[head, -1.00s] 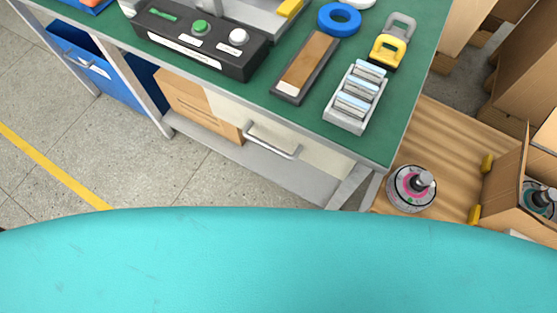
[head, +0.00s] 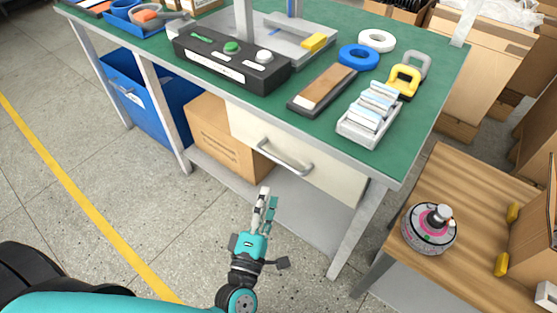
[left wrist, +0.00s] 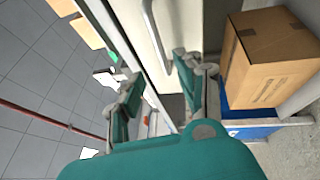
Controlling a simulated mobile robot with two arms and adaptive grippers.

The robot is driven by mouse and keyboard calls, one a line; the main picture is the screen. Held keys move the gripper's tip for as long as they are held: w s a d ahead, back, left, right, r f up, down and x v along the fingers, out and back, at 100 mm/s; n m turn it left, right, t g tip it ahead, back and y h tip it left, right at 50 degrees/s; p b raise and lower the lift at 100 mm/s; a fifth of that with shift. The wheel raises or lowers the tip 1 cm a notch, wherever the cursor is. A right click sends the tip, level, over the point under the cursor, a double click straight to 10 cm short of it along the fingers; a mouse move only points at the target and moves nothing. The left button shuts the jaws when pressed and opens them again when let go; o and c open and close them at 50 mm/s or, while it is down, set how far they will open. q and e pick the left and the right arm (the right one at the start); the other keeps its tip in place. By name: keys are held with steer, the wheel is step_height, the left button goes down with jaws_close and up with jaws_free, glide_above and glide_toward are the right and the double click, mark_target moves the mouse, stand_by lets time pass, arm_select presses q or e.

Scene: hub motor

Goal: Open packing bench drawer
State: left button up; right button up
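The packing bench (head: 225,118) has a green top, and its cream drawer (head: 335,182) is under the right part of the top. The drawer looks closed, its front nearly flush under the bench edge. A grey bar handle (head: 284,160) crosses its front; the handle also shows in the left wrist view (left wrist: 154,32). My left gripper (head: 268,194) is below and in front of the handle, apart from it, pointing up toward the drawer. In the left wrist view the fingers (left wrist: 157,75) are spread with nothing between them. My right gripper is not in view.
A cardboard box (head: 222,140) sits on the lower shelf beside the drawer, and a blue bin (head: 135,95) farther left. A wooden table (head: 465,185) with a round hub motor (head: 430,228) stands at the right. The floor (head: 110,190) before the bench is clear.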

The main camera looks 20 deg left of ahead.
mark_target(277, 159)
arm_select(q)
steer(key=w, duration=0.3)
steer(key=w+r, duration=0.1)
steer(key=w, duration=0.6)
steer(key=shift+w+a+r, duration=0.3)
steer(key=shift+w+r, duration=0.1)
jaws_close()
